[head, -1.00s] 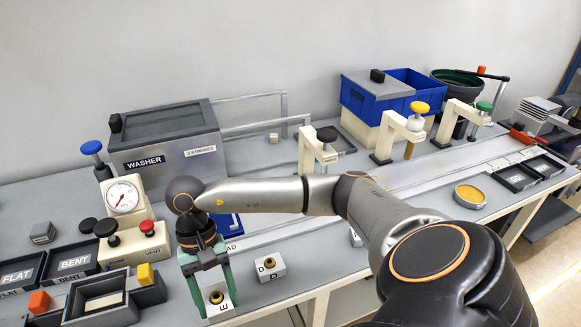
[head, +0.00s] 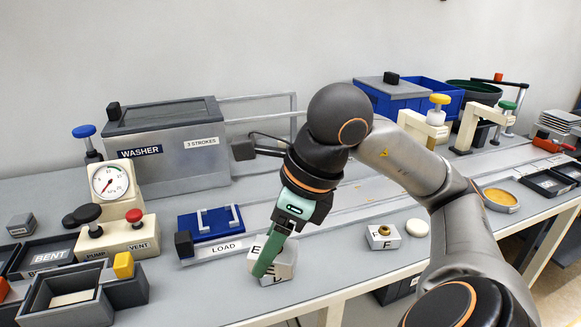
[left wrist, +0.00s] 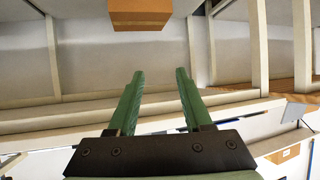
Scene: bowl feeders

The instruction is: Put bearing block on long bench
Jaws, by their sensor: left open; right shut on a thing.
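My right gripper (head: 272,252) points down at the front of the long grey bench (head: 330,268). It is shut on a pale bearing block (head: 284,268), whose lettering is partly hidden by the green finger. Whether the block touches the bench top or another block behind it, I cannot tell. A similar block marked F (head: 382,237), with a brass-coloured ring on top, stands on the bench to the right. My left gripper (left wrist: 160,85) is open and empty in the left wrist view; it is not in the head view.
A blue LOAD fixture (head: 211,224) is left of the held block. Left of that stand a gauge unit (head: 110,182) and dark bins (head: 62,290). A cream disc (head: 417,228) lies right of the F block. The WASHER box (head: 168,145) is behind.

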